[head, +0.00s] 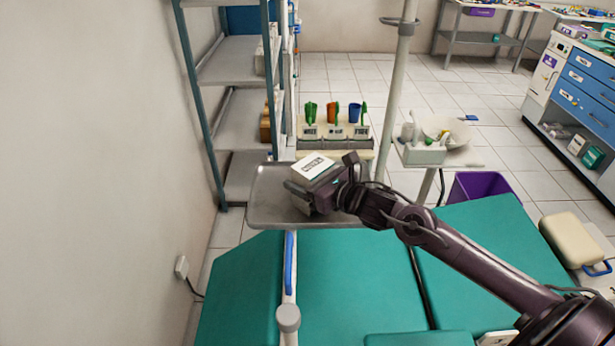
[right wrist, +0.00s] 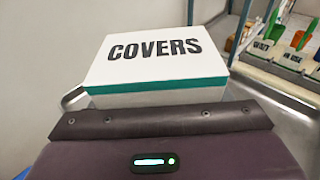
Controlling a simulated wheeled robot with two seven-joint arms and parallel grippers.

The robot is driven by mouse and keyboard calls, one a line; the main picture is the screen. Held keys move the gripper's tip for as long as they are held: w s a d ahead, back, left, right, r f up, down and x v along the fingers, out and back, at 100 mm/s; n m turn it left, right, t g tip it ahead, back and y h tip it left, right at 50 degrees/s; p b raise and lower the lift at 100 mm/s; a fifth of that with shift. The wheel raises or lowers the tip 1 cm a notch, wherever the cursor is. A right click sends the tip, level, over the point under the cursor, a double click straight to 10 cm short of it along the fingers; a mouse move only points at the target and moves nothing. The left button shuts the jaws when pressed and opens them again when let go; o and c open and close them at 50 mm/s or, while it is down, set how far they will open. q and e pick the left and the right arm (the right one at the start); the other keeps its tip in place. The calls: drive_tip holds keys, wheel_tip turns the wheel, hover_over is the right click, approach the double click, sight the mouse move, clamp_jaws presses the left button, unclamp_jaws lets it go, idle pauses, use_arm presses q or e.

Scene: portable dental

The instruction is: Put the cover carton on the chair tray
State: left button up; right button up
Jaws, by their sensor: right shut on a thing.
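The cover carton (head: 313,168) is a white box with a teal band and dark lettering on top. In the right wrist view its top reads COVERS (right wrist: 155,52). My right gripper (head: 312,190) is shut on the carton, over the metal chair tray (head: 265,213). The carton looks level. Whether its underside touches the tray cannot be told, as my gripper hides the contact. The tray also shows at the right of the right wrist view (right wrist: 285,120). My left gripper is not in view.
Behind the tray stand labelled bins (head: 335,130) with green, orange and blue items. A pale pole (head: 393,90) rises just right of the tray. A side stand (head: 440,155) holds a bowl and a white holder. The teal chair (head: 350,280) lies in front.

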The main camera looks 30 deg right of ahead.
drive_tip(key=o, duration=1)
drive_tip(key=shift+r, duration=0.15)
drive_tip(key=shift+s+d+f, duration=0.1)
drive_tip(key=shift+s+f, duration=0.1)
drive_tip(key=shift+s, duration=0.1)
drive_tip(key=shift+r+v, duration=0.1)
drive_tip(key=shift+v, duration=2.75)
drive_tip(key=shift+r+v, duration=0.15)
drive_tip(key=shift+v, duration=2.75)
